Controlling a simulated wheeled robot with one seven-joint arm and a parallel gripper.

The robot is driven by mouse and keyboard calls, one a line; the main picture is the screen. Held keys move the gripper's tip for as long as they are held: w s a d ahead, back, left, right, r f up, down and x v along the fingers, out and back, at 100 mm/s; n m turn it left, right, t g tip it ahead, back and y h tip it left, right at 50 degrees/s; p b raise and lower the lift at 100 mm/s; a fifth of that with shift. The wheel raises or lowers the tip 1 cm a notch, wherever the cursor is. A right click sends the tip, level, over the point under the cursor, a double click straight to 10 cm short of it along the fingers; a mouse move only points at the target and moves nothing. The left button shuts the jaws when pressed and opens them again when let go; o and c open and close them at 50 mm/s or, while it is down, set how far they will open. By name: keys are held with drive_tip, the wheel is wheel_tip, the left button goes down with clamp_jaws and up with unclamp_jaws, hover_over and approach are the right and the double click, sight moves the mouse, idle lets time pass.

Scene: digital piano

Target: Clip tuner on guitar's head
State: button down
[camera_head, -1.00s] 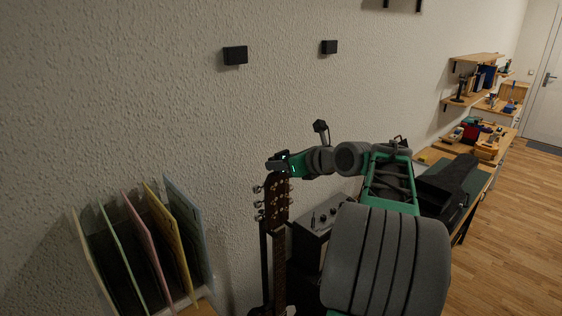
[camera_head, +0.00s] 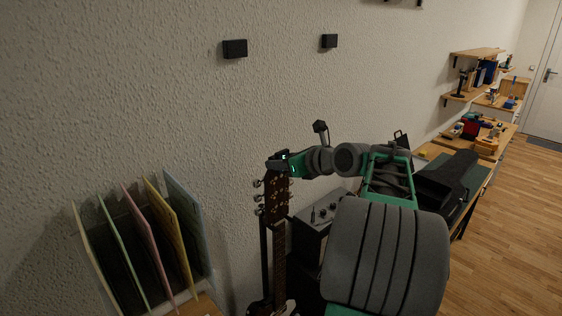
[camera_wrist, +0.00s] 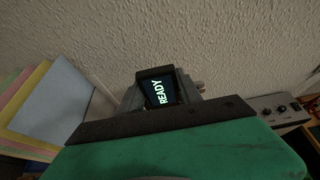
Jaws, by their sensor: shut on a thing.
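The guitar stands upright by the wall, with its brown head (camera_head: 277,197) and silver tuning pegs in the head view. Its neck (camera_head: 279,245) runs down from the head. My gripper (camera_head: 279,161) is at the top edge of the guitar's head. It is shut on the tuner (camera_wrist: 160,91), a small black block with a lit screen reading READY in the wrist view. Grey fingers flank the tuner there. In the head view the tuner is tiny, and I cannot tell whether its clip grips the head. Most of the head is hidden in the wrist view.
A rack of coloured folders (camera_head: 150,240) stands at the left. A grey amplifier (camera_head: 322,212) sits right of the neck, partly behind my arm. Black wall brackets (camera_head: 235,48) are above. A bench (camera_head: 480,150) with tools stands at the far right.

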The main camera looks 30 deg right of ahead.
drive_tip(key=shift+f, duration=0.25)
drive_tip(key=c, duration=0.8)
unclamp_jaws()
drive_tip(key=shift+s+f, duration=0.1)
drive_tip(key=shift+c, duration=0.2)
drive_tip(key=shift+o, duration=0.6)
drive_tip(key=shift+r, duration=0.2)
drive_tip(key=shift+s+r+p, duration=0.15)
drive_tip(key=shift+s+p, duration=0.05)
drive_tip(key=shift+p, duration=0.15)
drive_tip(key=shift+p+v, duration=0.75)
drive_tip(key=shift+v, duration=1.45)
drive_tip(key=shift+d, duration=0.1)
